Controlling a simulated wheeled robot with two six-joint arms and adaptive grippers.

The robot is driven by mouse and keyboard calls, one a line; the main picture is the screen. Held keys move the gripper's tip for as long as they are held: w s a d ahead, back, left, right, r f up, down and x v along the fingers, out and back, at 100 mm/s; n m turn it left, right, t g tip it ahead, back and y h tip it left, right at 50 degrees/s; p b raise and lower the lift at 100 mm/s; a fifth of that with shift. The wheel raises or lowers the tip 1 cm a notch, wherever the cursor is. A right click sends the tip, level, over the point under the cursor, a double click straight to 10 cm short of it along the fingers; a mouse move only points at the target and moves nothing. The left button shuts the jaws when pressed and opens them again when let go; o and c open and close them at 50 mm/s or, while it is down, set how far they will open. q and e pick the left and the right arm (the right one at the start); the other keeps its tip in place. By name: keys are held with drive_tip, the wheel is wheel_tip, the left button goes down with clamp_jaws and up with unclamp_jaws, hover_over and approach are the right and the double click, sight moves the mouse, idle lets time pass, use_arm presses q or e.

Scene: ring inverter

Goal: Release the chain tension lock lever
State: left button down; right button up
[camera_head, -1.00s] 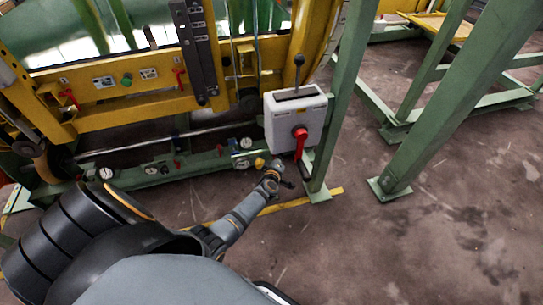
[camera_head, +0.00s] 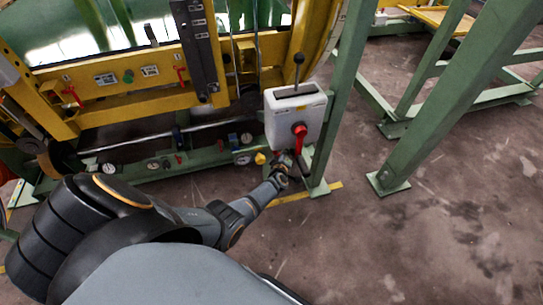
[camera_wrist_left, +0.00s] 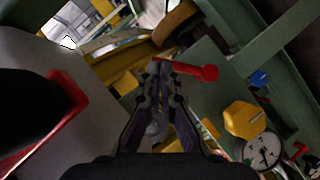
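A white control box (camera_head: 297,115) with a red lever (camera_head: 299,138) and a black-knobbed stick (camera_head: 298,70) stands beside a green post. My left gripper (camera_head: 284,158) is low, just below and left of the red lever. In the left wrist view the gripper's fingers (camera_wrist_left: 160,72) point forward and sit close together. A large red handle (camera_wrist_left: 68,95) shows at the left on the pale box. No label shows which lever is the chain tension lock. My right gripper is out of view.
A yellow knob (camera_wrist_left: 243,119) and a round gauge (camera_wrist_left: 262,151) are close to the right of the gripper. Green posts (camera_head: 345,90) stand just right of the box. The yellow machine frame (camera_head: 130,108) is behind. The floor (camera_head: 430,215) at the right is clear.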

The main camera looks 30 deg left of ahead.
use_arm(q)
drive_tip(key=shift+w+d, duration=0.1)
drive_tip(key=shift+w, duration=0.1)
idle(0.4)
drive_tip(key=v, duration=1.2)
idle(0.5)
